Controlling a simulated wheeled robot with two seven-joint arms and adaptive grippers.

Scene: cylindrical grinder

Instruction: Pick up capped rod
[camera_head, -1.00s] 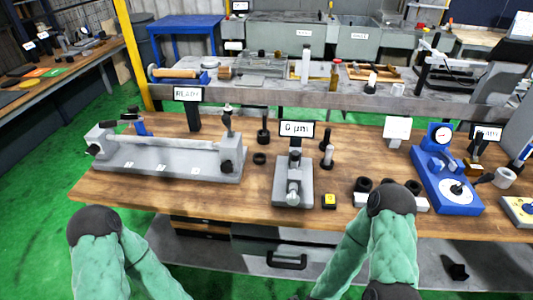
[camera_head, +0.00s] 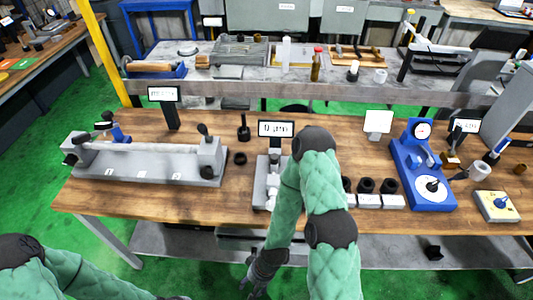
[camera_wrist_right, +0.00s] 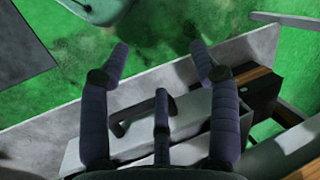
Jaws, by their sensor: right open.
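A pale rod (camera_head: 147,147) lies across the long grey fixture at the left of the bench in the head view. A dark upright piece with a knob on top (camera_head: 243,129) stands right of the fixture. I cannot tell for sure which piece is the capped rod. My left gripper is out of view.
The wooden bench top (camera_head: 110,195) has its front edge between my right gripper and the parts. Black rings (camera_head: 366,185) sit on small blocks at the right, beside a blue dial gauge (camera_head: 420,165). A drawer handle (camera_wrist_right: 135,115) shows under the fingers.

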